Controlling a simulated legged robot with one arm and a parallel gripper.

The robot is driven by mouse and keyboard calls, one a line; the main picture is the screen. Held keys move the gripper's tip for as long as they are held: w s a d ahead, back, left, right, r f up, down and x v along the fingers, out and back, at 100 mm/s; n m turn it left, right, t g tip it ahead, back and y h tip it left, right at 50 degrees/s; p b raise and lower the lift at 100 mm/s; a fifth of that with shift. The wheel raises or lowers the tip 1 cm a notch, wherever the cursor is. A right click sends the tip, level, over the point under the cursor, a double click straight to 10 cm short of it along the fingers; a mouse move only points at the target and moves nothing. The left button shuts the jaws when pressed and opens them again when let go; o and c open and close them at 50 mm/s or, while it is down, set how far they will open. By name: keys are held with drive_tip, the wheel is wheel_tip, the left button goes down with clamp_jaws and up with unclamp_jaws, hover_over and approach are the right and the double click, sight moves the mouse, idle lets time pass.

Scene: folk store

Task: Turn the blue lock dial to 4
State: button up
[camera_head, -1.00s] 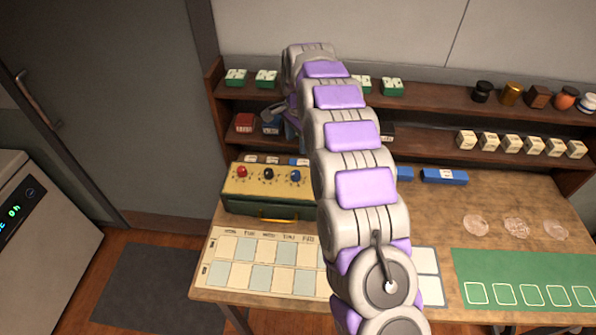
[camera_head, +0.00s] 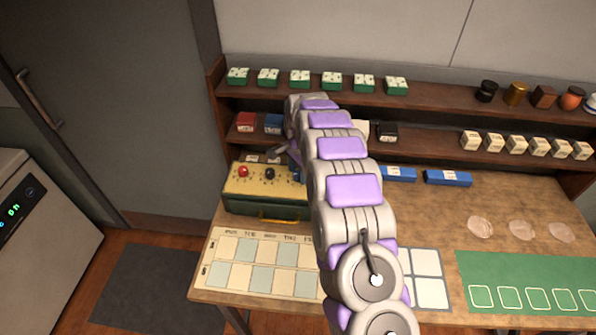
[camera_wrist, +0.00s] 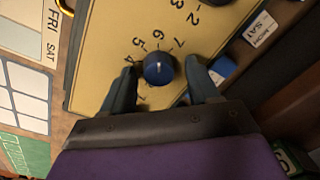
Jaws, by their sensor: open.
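The blue lock dial (camera_wrist: 158,68) sits on the yellow top of the lock box (camera_wrist: 112,60) in the wrist view. Its white pointer mark faces up in that picture, roughly toward the printed 6; the exact setting is hard to read. The printed 4 (camera_wrist: 128,59) is at its upper left. My gripper (camera_wrist: 161,72) is open, with one finger on each side of the dial; I cannot tell whether they touch it. In the head view my arm hides the blue dial, while the red dial (camera_head: 243,171) and black dial (camera_head: 269,173) show on the box (camera_head: 262,206).
A blue block (camera_wrist: 223,67) lies close beside the right finger in the wrist view. The shelf (camera_head: 430,105) with small boxes and jars stands behind the lock box. A weekday chart (camera_head: 262,265) lies in front, and a green mat (camera_head: 525,275) at the right.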

drive_tip(key=c, duration=1)
drive_tip(key=shift+c, duration=0.2)
drive_tip(key=shift+r+n, duration=0.1)
drive_tip(key=shift+n, duration=0.3)
drive_tip(key=n+p, duration=0.1)
drive_tip(key=n, duration=0.2)
drive_tip(key=shift+p, duration=0.4)
drive_tip(key=n+p, duration=0.1)
drive_tip(key=n, duration=0.2)
drive_tip(key=shift+w+r+n, duration=0.1)
drive_tip(key=shift+n, duration=0.2)
drive_tip(key=n+p, duration=0.1)
drive_tip(key=n, duration=0.3)
drive_tip(key=shift+a+n, duration=0.1)
drive_tip(key=shift+n, duration=0.2)
drive_tip(key=shift+a+n+g+p, duration=0.1)
drive_tip(key=shift+n+g+p, duration=0.25)
drive_tip(key=shift+n, duration=1.55)
drive_tip(key=shift+w, duration=0.1)
